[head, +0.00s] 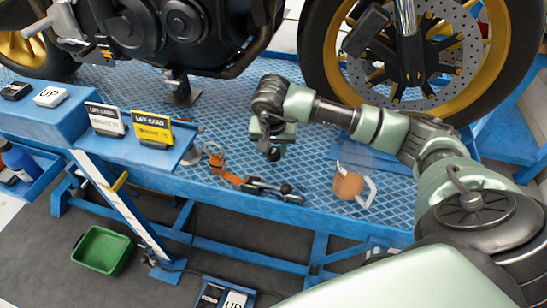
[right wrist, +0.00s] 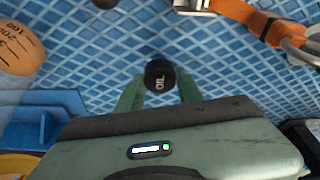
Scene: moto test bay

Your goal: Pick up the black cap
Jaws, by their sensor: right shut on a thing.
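The black cap (right wrist: 160,75) is a small round piece with the white letters "OIL" on top. In the right wrist view it sits between the green fingertips of my right gripper (right wrist: 158,84), which is shut on it. In the head view my right gripper (head: 272,146) points down over the blue lift platform (head: 320,185), and the dark cap (head: 273,154) shows at its tips. I cannot tell whether the cap touches the platform. My left gripper is in neither view.
An orange strap with a metal ratchet (head: 262,187) lies near the platform's front edge. A clear jug with orange fluid (head: 349,186) stands right of the gripper. The motorcycle's wheel (head: 325,75) rises behind. Two lift cards (head: 152,128) stand at left.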

